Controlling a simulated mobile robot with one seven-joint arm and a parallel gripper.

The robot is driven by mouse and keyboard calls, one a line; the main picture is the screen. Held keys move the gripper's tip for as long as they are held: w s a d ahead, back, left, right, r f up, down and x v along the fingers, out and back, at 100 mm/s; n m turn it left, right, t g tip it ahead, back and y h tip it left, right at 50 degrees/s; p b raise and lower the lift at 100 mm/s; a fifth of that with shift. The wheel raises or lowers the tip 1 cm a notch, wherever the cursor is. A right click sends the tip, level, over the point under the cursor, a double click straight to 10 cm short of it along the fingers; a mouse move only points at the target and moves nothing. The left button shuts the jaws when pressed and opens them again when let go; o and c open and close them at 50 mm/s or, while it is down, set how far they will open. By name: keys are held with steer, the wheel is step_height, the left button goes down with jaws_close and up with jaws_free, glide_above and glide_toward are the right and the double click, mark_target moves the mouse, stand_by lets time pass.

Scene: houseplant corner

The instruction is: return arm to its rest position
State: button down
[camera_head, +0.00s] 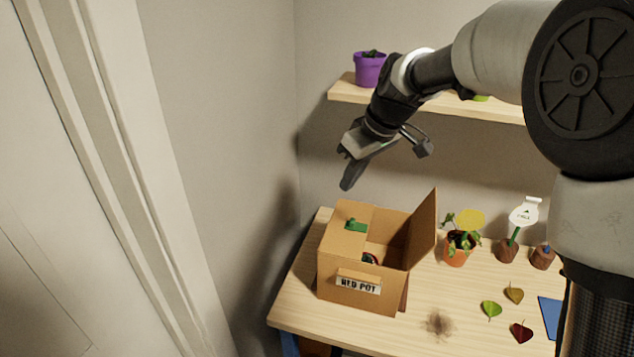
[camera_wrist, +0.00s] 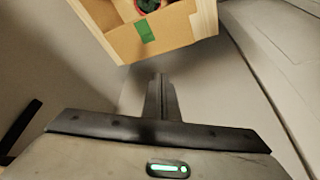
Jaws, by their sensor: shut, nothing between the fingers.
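My gripper (camera_head: 350,172) hangs in the air above and behind the cardboard box, in front of the wall and just below the shelf. Its fingers are shut with nothing between them; in the wrist view the closed fingers (camera_wrist: 161,98) point toward the box. The cardboard box (camera_head: 345,248) stands on the table with one flap raised on its right side and a label reading "RED POT". It also shows at the top of the wrist view (camera_wrist: 175,30), with part of a pot (camera_wrist: 147,4) inside. My gripper touches nothing that I can see.
The shelf (camera_head: 343,93) with a purple pot (camera_head: 369,71) is close to my arm. On the wooden table (camera_head: 400,328) are a potted plant (camera_head: 457,250), a white sign (camera_head: 524,214), several leaves (camera_head: 491,310) and a blue sheet (camera_head: 550,314). A wall is close on the left.

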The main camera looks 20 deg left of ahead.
steer(key=s+d+r+m+t+h+p, duration=0.1)
steer(key=s+d+r+m+p, duration=0.15)
steer(key=s+d+r, duration=0.4)
steer(key=s+d+r+m+t+h+p, duration=0.1)
steer(key=s+d+m, duration=0.3)
steer(key=s+d, duration=0.6)
steer(key=s+d+r+m+t+h+p, duration=0.1)
steer(key=s+d+m, duration=0.4)
steer(key=s+d, duration=0.5)
step_height(320, 180, up, 3)
steer(key=shift+f+h+p, duration=0.2)
steer(key=shift+h+p, duration=0.3)
steer(key=shift+p, duration=0.15)
steer(key=shift+w+m, duration=0.1)
steer(key=shift+m, duration=0.15)
